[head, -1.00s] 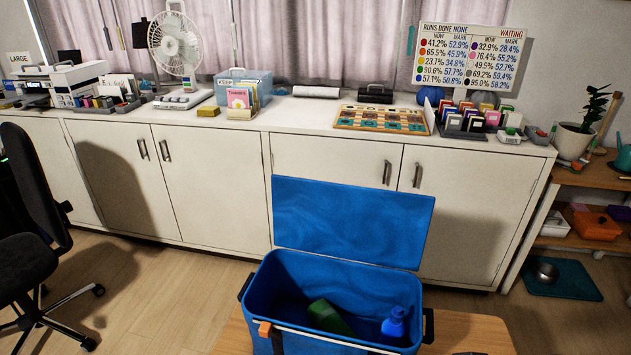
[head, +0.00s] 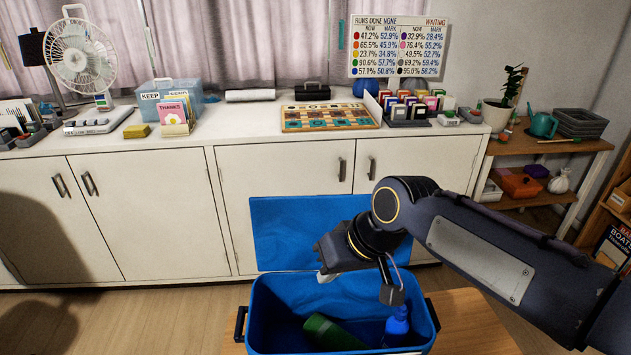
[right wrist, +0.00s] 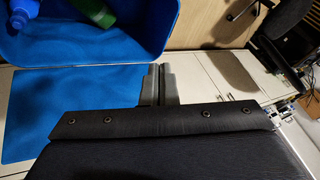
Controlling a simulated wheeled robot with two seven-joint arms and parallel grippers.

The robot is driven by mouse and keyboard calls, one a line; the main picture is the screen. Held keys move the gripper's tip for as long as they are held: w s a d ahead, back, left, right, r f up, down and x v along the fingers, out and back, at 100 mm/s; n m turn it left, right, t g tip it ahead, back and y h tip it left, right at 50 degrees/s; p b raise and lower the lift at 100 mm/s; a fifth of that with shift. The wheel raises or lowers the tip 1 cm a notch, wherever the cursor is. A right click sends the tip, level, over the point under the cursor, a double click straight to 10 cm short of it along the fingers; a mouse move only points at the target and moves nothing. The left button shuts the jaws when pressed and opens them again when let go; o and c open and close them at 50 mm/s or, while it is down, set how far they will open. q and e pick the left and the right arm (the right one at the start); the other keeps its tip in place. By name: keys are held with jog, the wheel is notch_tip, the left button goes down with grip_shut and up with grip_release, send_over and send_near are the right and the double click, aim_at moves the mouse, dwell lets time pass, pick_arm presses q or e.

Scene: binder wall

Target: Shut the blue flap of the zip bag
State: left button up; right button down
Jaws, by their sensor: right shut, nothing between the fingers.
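The blue zip bag (head: 262,310) stands open on a wooden surface. Its blue flap (head: 290,230) stands raised at the back, partly hidden by my right arm. In the right wrist view the flap (right wrist: 45,120) is at left and the open bag (right wrist: 145,35) at the top. A dark green object (head: 330,332) and a blue bottle (head: 398,325) lie inside. My right gripper (head: 326,276) is shut and empty, over the bag's back left area close to the flap; I cannot tell whether it touches. Its shut fingers also show in the right wrist view (right wrist: 160,72). My left gripper is not in view.
The wooden table (head: 475,325) under the bag has bare room to the right. A white cabinet (head: 140,215) stands behind, with a fan, a game board (head: 328,116) and card holders on top. A wooden shelf (head: 545,145) stands at right.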

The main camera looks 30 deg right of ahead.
jog(key=w+d+r+m+g+h+p, duration=0.1)
jog(key=w+d+r+p, duration=0.15)
jog(key=w+d, duration=0.4)
jog(key=w+d+r+m+h+p, duration=0.1)
jog(key=w+d+r, duration=0.3)
jog(key=w, duration=0.5)
jog(key=w+d+f+m+g+h+p, duration=0.2)
jog(key=w+d, duration=0.9)
jog(key=s+a+p+x, duration=0.1)
jog(key=x, duration=0.8)
jog(key=shift+s+a+f, duration=0.2)
jog(key=shift+s+f, duration=0.1)
jog(key=shift+s, duration=0.5)
